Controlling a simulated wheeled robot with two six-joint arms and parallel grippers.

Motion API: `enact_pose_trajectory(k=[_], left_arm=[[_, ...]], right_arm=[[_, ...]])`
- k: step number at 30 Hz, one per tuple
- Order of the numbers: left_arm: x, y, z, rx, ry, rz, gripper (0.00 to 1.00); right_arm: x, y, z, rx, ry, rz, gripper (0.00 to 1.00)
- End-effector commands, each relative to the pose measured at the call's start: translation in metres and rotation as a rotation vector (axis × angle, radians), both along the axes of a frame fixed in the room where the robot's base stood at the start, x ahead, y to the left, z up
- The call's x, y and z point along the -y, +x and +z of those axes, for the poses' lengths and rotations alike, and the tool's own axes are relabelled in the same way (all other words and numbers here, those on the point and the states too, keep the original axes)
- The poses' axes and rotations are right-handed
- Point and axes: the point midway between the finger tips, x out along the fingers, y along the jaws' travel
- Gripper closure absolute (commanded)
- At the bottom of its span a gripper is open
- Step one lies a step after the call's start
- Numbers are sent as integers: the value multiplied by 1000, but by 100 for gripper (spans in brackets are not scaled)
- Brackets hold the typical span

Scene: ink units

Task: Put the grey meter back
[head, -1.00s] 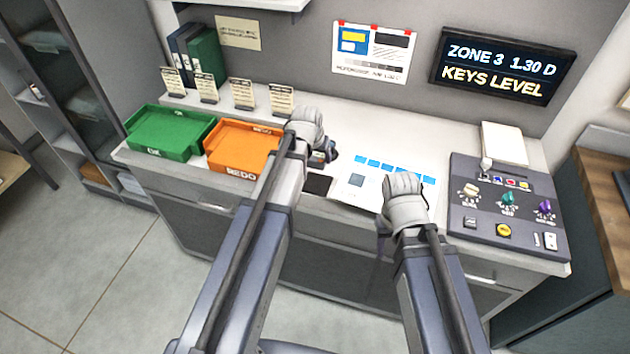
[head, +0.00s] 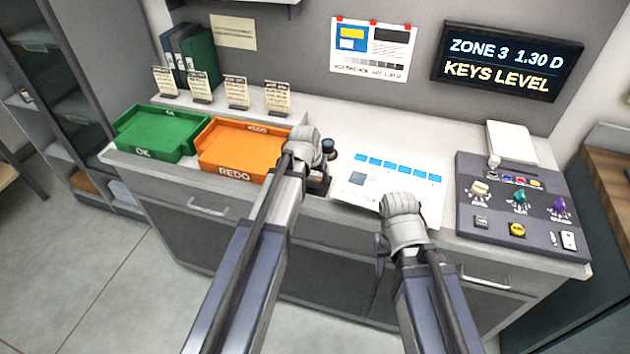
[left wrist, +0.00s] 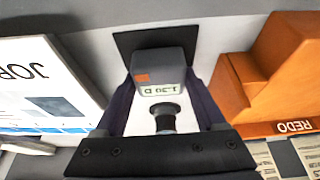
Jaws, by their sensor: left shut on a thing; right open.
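The grey meter (left wrist: 158,70), with an orange mark and a small display reading 1.30 D, sits between the fingers of my left gripper (left wrist: 160,98) in the left wrist view. A dark square pad (left wrist: 126,42) shows behind and under the meter. Whether the meter touches the pad is unclear. In the head view my left gripper (head: 306,160) is at the counter between the orange tray and the job sheet, with the dark meter (head: 329,149) partly hidden behind it. My right gripper (head: 402,218) is open and empty by the counter's front edge.
The orange REDO tray (head: 238,172) is close on the left, with the green OK tray (head: 150,152) beyond it. The job sheet (head: 350,194) with blue patches lies to the right. A control console (head: 490,230) stands at the right end. A screen (head: 507,62) hangs above.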

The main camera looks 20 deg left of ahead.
Motion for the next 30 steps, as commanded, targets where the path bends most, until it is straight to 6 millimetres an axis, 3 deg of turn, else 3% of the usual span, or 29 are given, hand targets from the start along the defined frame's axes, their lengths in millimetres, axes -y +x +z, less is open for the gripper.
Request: enact_pose_trajectory(k=[10, 11, 18, 30], left_arm=[[0, 0, -3, 0, 0, 0, 88], [0, 0, -3, 0, 0, 0, 27], [0, 0, -2, 0, 0, 0, 0], [0, 0, 3, 0, 0, 0, 0]], right_arm=[[0, 0, -3, 0, 0, 0, 50], [0, 0, -3, 0, 0, 0, 50], [0, 0, -2, 0, 0, 0, 50], [0, 0, 3, 0, 0, 0, 50]])
